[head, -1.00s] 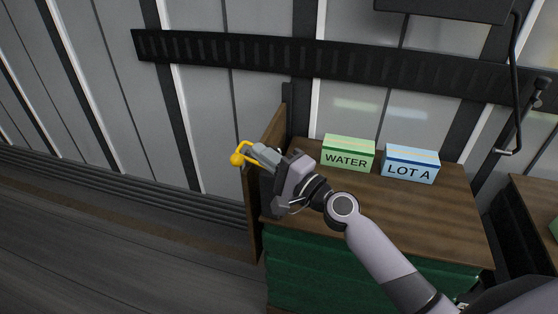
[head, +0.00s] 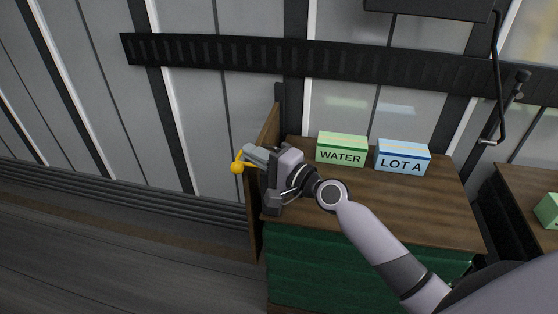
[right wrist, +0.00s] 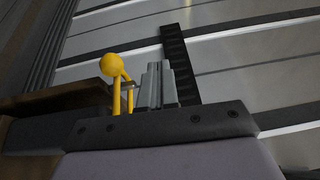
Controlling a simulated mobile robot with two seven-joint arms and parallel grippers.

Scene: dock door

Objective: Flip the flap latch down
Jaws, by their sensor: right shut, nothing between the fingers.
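The flap latch appears as a yellow lever with a round ball knob (head: 237,168), at the far left edge of the upright brown wooden flap (head: 266,140). In the right wrist view the yellow lever (right wrist: 112,66) stands just left of the grey fingers, with its knob at the upper end. My right gripper (head: 253,155) is shut and empty, with its fingertips right beside the lever. I cannot tell whether they touch it. The fingers (right wrist: 158,84) sit side by side in the right wrist view. My left gripper is not in view.
A green WATER box (head: 341,150) and a blue LOT A box (head: 402,157) stand on the brown top of a green cabinet (head: 340,268), right of my gripper. A black ribbed rail (head: 330,62) crosses the wall behind. The floor at left is clear.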

